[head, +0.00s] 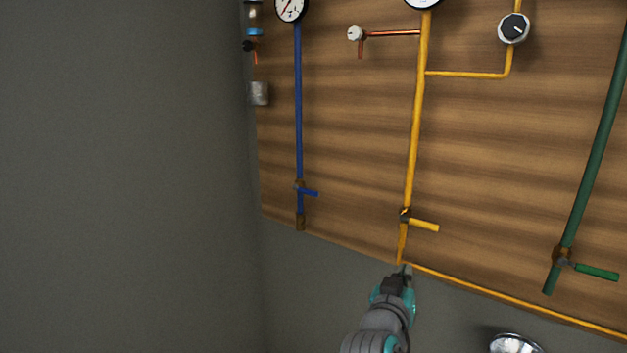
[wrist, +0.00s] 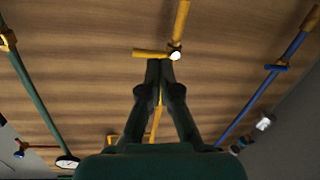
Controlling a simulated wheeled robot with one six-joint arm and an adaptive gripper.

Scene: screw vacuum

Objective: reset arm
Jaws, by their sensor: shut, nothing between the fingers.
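My gripper (head: 405,268) is at the bottom middle of the head view, in front of the yellow pipe's lower bend and below the yellow valve handle (head: 424,225). Its fingers are together with nothing between them, as the wrist view also shows (wrist: 160,64). In the wrist view the fingertips line up just below the yellow handle (wrist: 150,53) and overlap the pipe in the picture; whether they touch it I cannot tell.
A wooden board (head: 350,130) carries a blue pipe (head: 298,110), the yellow pipe (head: 416,130) and a green pipe (head: 594,155), with valves and gauges. A shiny round object (head: 515,344) is at the bottom right. A bare grey wall (head: 120,180) fills the left.

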